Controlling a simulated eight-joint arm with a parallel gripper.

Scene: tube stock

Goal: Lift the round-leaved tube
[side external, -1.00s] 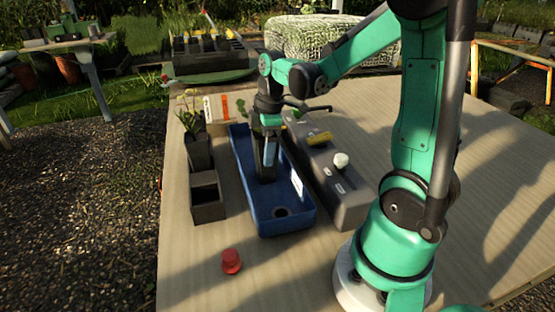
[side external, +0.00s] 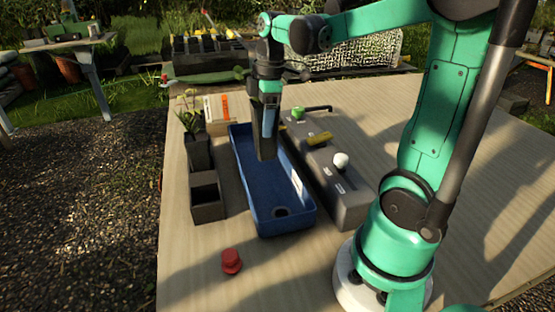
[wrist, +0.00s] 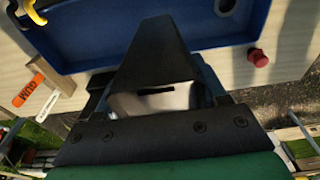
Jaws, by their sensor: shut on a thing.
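My gripper (side external: 267,122) is shut on a dark, tapered tube (side external: 265,147) and holds it upright over the blue tray (side external: 303,211). The tube's lower end seems to be at or just above the tray's rim in the side view. In the wrist view, a dark tapered shape fills the middle, in front of the blue tray (wrist: 95,62); I cannot tell there where jaw ends and tube begins. Its leaves are hidden in both views, so I cannot confirm their shape.
Left of the tray stand a dark pot with a leafy plant (side external: 198,152) and an open dark box (side external: 208,198). A red knob (side external: 231,262) sits in front. The table's right side is clear.

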